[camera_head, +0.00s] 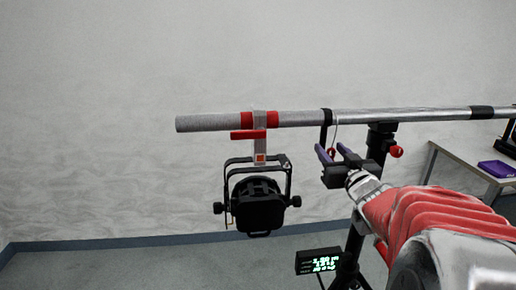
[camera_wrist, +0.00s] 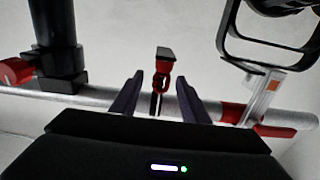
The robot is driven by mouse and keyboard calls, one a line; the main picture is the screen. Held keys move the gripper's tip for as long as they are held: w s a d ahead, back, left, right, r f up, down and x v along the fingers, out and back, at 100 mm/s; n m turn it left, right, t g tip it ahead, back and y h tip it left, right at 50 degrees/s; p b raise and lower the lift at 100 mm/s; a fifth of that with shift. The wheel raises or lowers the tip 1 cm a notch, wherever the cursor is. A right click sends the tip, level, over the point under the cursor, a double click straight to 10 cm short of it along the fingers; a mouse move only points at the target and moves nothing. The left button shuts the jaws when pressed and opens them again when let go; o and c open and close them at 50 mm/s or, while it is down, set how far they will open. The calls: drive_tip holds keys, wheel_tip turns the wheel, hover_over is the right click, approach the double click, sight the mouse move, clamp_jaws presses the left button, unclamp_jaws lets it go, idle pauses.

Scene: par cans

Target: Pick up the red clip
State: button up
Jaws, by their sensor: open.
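A small red clip (camera_wrist: 161,76) hangs below the silver pipe (camera_wrist: 110,100), with a black piece at its end. In the wrist view it appears between the two dark purple fingers of my gripper (camera_wrist: 160,84), with gaps on both sides. In the head view my gripper (camera_head: 332,151) is open beneath the pipe (camera_head: 210,123). The red clip (camera_head: 331,153) shows there as a small spot by the fingertips, partly hidden. A black strap (camera_head: 326,117) and a thin wire hang from the pipe above it. I cannot tell whether the fingers touch the clip.
A black par can (camera_head: 258,205) hangs left of my gripper from a red-banded clamp (camera_head: 259,135). A black stand (camera_head: 379,145) with a red knob (camera_head: 396,152) is close on the right. A lit display (camera_head: 318,261) sits below. A table (camera_head: 460,165) stands far right.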

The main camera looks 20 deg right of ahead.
idle(0.5)
clamp_jaws()
idle(0.3)
